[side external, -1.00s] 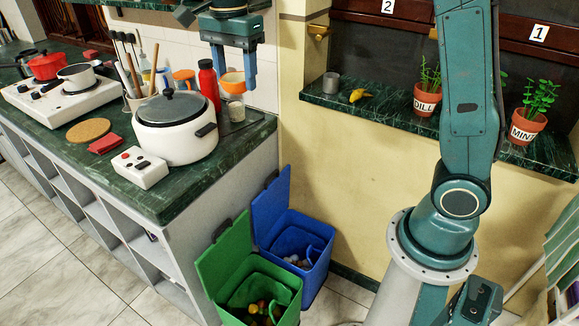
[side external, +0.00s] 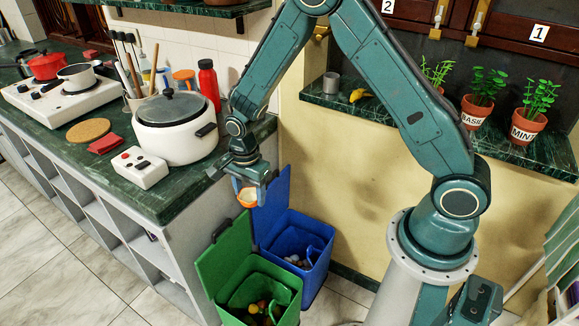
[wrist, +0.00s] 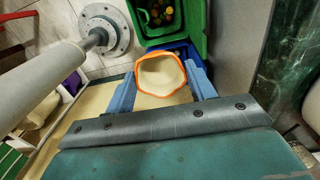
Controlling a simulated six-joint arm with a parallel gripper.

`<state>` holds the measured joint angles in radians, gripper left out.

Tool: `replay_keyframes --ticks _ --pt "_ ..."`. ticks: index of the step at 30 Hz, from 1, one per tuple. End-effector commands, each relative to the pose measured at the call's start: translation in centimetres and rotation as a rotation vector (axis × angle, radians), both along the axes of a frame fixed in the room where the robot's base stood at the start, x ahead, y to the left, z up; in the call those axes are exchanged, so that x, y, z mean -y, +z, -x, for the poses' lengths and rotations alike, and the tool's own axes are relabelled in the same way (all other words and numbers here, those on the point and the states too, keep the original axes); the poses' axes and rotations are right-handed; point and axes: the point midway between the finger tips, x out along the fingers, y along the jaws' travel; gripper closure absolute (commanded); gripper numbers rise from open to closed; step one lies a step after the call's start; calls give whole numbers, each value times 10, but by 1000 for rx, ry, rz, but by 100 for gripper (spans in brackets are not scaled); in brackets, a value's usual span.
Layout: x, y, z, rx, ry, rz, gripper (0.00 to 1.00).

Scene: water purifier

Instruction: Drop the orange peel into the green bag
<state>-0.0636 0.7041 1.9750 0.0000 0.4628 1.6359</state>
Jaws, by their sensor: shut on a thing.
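My gripper (side external: 249,194) is shut on the orange peel (side external: 247,198), a hollow half with an orange rim and a pale inside. In the wrist view the peel (wrist: 162,75) sits between the two blue fingers of my gripper (wrist: 162,82). My gripper holds it in the air just past the counter's end, above the bins and near their raised lids. The green bag (side external: 262,290) lines the green bin (side external: 245,275) on the floor, whose lid stands open. Several food scraps lie inside it. The green bin also shows in the wrist view (wrist: 190,25), beyond the peel.
A blue bin (side external: 300,240) with an open lid stands right behind the green one. The counter (side external: 180,205) edge is close on the left, with a white pot (side external: 175,135) and a white control box (side external: 140,168). Potted herbs (side external: 475,105) stand on the wall shelf.

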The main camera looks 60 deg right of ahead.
Motion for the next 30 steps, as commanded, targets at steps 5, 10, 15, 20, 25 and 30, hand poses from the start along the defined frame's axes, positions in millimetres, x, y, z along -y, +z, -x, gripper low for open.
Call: replay_keyframes --ticks 5,10,15,20,25,30 --pt "0 -46 1 -5 0 0 67" --pt "0 -86 1 -5 0 0 67" --pt "0 -125 1 -5 0 0 67" --pt "0 -161 1 -3 0 0 67" --pt "0 -200 1 -3 0 0 67" --pt "0 -238 1 -2 0 0 67"
